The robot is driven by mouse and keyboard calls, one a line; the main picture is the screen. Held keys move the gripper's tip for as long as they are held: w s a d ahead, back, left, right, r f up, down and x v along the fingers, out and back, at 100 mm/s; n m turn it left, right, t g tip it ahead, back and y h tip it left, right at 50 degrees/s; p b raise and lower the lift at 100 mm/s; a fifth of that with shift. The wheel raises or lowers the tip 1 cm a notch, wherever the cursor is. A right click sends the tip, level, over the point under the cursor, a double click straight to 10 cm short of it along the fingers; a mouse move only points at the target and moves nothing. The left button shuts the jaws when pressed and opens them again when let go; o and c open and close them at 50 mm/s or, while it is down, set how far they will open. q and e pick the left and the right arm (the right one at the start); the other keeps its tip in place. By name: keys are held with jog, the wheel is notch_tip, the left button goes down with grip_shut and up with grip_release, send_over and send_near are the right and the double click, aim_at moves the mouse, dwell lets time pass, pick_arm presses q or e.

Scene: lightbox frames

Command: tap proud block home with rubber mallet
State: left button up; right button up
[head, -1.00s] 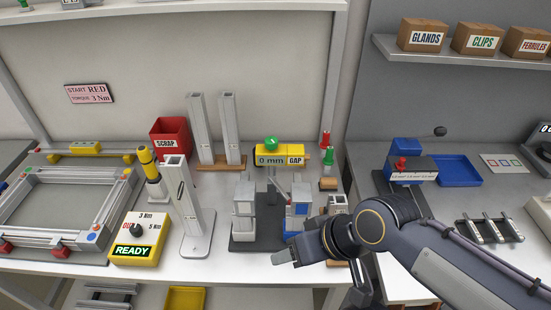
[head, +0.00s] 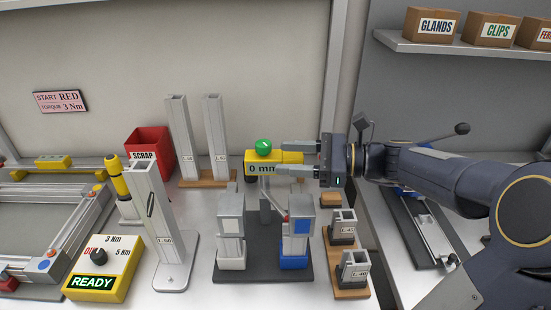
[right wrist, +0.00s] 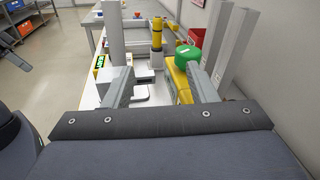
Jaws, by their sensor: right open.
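Two upright grey blocks stand on a dark base plate (head: 262,262): the left block (head: 230,218) on a pale foot, the right block (head: 298,222) with a blue face and blue foot. I cannot tell which stands proud. I cannot pick out a mallet. My left gripper is not seen.
A tall grey profile (head: 160,225) and a yellow READY box (head: 107,268) stand left of the base. Two profiles on a wooden stand (head: 208,182) and a red SCRAP bin (head: 148,150) are behind. A wooden rack (head: 349,292) with short posts stands close on the right.

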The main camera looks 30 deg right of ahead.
aim_at(263, 142)
jog(key=w+a, duration=0.1)
jog(key=w, duration=0.1)
jog(key=w+a+m+t, duration=0.1)
jog(key=w, duration=0.1)
jog(key=w+a+m, duration=0.1)
jog(key=w, duration=0.2)
jog(key=shift+w, duration=0.1)
grip_shut()
dwell(0.4)
